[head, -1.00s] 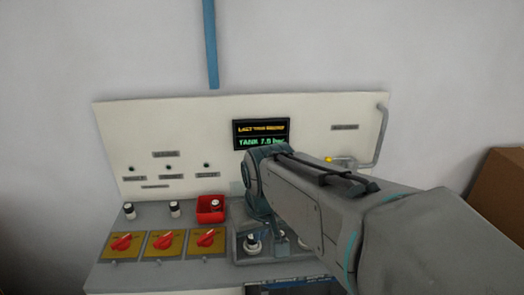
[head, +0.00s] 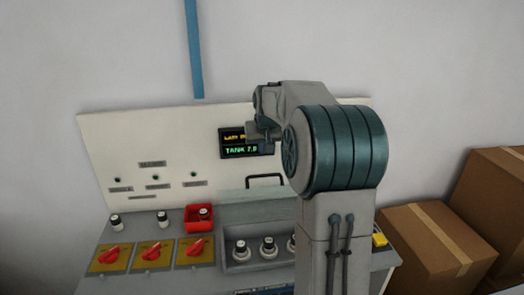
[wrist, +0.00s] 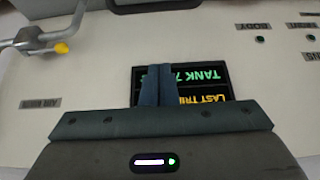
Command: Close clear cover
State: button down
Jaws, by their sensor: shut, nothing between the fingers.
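The clear cover (head: 238,200) appears as a pale, faintly greenish panel standing up at the back of the recessed tray (head: 229,267), with a black bar handle (head: 265,177) at its top. Its right side is hidden behind my arm. A dark handle (wrist: 150,5) is cut off at the top edge in the wrist view. My gripper (wrist: 158,70) is shut and empty, its fingers together in front of the display. In the head view my gripper (head: 256,132) is above the handle and apart from it.
Several black-and-white knobs (head: 241,250) stand in the tray. The display (head: 232,143) is on the white back panel. Left are red rotary switches (head: 152,255) and a red box (head: 199,217). A grey pipe with a yellow tip (wrist: 62,48) juts out. Cardboard boxes (head: 430,245) stand right.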

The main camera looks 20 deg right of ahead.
notch_tip(320, 180, down, 7)
jog(key=p, duration=0.2)
jog(key=shift+f+p, duration=0.2)
jog(key=shift+p, duration=0.1)
jog(key=shift+a, duration=0.15)
dwell(0.4)
jog(key=shift+s+f+b, duration=0.1)
jog(key=shift+s+b, duration=0.05)
jog(key=shift+b, duration=0.3)
